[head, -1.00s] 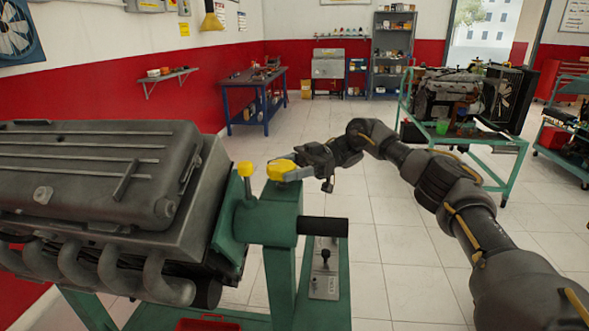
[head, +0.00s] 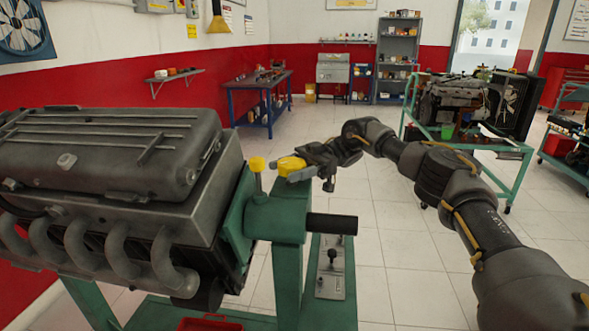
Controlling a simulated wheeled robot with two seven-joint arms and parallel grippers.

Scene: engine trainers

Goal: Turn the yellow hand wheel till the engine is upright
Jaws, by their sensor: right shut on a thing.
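The engine (head: 110,185) fills the left of the head view, mounted on a green stand (head: 289,265). Its ribbed cover faces up and its pipes face me; it looks slightly tilted. A yellow knob (head: 257,164) stands up on a stem at the stand's head. My right gripper (head: 300,166) is shut on a yellow part beside it, which looks like the yellow hand wheel (head: 288,165). Most of the wheel's shape is hidden, and I cannot make out its rim. My left gripper is not in view.
A black bar (head: 331,223) sticks out to the right from the stand's head. A red tray (head: 209,323) sits low on the stand. A blue bench (head: 264,100) and another engine on a green cart (head: 465,150) stand farther back. The tiled floor between is clear.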

